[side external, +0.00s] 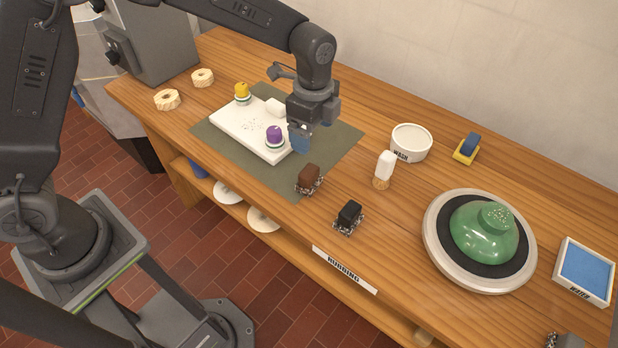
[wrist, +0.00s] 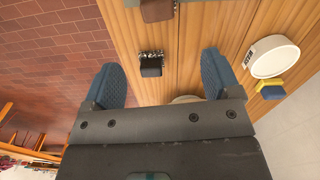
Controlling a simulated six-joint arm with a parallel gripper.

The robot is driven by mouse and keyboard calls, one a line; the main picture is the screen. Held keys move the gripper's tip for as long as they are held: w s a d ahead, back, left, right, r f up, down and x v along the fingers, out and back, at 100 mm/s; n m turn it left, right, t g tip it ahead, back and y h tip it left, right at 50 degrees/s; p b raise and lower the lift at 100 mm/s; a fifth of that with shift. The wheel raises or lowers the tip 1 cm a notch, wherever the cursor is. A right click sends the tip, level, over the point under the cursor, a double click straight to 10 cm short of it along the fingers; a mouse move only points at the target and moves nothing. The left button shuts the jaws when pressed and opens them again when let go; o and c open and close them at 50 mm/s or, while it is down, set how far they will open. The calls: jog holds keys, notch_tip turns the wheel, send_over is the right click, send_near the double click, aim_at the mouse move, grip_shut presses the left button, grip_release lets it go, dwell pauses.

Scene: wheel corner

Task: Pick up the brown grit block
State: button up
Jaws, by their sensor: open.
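In the wrist view the brown grit block (wrist: 157,10) is at the top edge, partly cut off. My gripper (side external: 299,140) hangs above the mat, up and slightly left of the brown block, and is apart from it. In the wrist view my gripper (wrist: 160,64) has its two blue fingers spread wide, with nothing held between them. A similar black block (side external: 349,213) stands closer to the bench's front edge; the wrist view shows this black block (wrist: 151,66) between the fingers, below them.
A white board (side external: 240,127) with yellow and purple knobbed pieces lies on the mat (side external: 335,150). A white-topped brush (side external: 384,167), a WASH bowl (side external: 411,143) and a green dome on a round wheel (side external: 485,240) stand to the right. A RUBBING label (side external: 344,270) marks the front edge.

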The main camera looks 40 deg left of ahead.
aim_at(311, 171)
jog(key=f, duration=1.3)
jog(key=shift+s+a+f, duration=0.15)
jog(key=shift+a+f, duration=0.05)
jog(key=c, duration=1.1)
jog(key=shift+r, duration=0.2)
